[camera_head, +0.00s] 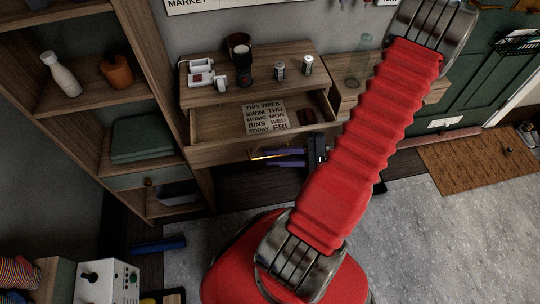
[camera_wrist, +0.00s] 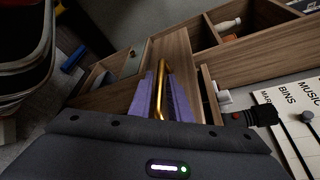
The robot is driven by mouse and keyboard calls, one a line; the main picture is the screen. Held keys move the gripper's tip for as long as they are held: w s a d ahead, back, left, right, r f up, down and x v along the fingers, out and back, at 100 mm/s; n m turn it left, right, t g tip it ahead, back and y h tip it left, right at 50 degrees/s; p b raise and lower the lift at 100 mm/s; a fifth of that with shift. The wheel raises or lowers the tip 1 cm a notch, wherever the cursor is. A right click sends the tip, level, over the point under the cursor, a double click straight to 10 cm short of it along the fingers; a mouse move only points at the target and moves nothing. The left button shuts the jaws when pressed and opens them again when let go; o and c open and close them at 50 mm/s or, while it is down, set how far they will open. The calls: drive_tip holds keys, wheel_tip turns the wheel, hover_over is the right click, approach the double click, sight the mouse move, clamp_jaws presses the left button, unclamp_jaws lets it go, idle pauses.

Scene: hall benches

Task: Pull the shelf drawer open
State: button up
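The wooden shelf drawer (camera_head: 222,153) is pulled out below the shelf top in the head view, with its inside showing. A printed paper (camera_head: 265,117) lies in it. A brass bar handle (camera_head: 266,156) is on its front; it shows large in the wrist view (camera_wrist: 163,85). My gripper (camera_head: 283,157) is at the drawer front. In the wrist view its purple fingers (camera_wrist: 162,98) lie close on both sides of the handle and look shut on it. My red arm hides the drawer's right-hand surroundings.
A tall shelf unit (camera_head: 165,85) stands close on the left. Grey floor (camera_head: 440,230) is clear at right.

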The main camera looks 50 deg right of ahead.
drive_tip(key=v, duration=1.1)
drive_tip(key=shift+s+d, duration=0.3)
drive_tip(key=shift+f, duration=0.1)
